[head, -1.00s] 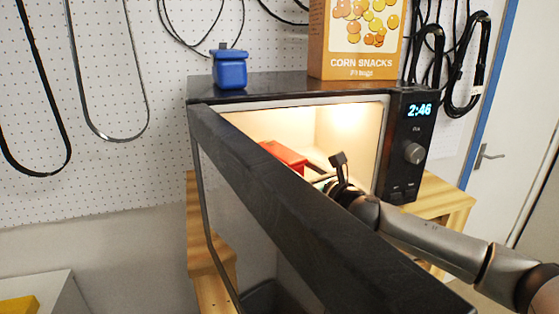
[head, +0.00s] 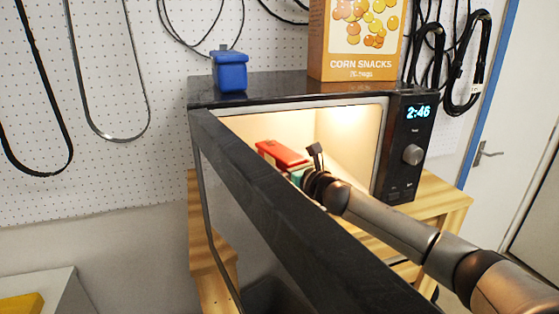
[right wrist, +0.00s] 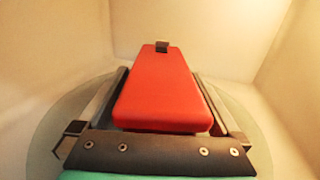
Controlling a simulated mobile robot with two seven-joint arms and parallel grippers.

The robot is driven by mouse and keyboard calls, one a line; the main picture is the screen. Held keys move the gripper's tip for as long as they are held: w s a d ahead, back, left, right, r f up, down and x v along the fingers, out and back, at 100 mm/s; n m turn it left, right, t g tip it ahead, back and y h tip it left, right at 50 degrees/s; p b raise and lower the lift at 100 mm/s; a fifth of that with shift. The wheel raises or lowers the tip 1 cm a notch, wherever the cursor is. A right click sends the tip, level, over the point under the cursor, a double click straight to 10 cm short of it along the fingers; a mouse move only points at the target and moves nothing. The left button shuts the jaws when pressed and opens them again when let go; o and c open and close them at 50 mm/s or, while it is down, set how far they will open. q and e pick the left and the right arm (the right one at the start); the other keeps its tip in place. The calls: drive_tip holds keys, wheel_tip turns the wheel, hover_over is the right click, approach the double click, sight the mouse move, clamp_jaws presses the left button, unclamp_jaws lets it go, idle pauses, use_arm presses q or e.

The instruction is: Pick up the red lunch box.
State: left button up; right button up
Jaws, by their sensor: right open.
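The red lunch box (head: 284,153) is inside the lit, open microwave (head: 290,87). In the right wrist view the red lunch box (right wrist: 162,92) points away from me, with a small dark piece at its far end. It sits over a round glass plate (right wrist: 48,132). My right gripper (head: 300,168) reaches into the microwave past the door, partly hidden behind it. In the right wrist view its open fingers lie along both sides of the box. I cannot tell whether they touch it. My left gripper is not in view.
The open microwave door (head: 290,220) stands in front of the cavity, close to my right arm. A blue container (head: 230,72) and a corn snacks box (head: 357,45) stand on top of the microwave. The microwave rests on a wooden table (head: 440,200).

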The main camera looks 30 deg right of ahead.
drive_tip(key=shift+c, duration=0.2)
clamp_jaws()
idle(0.6)
drive_tip(key=shift+r, duration=0.1)
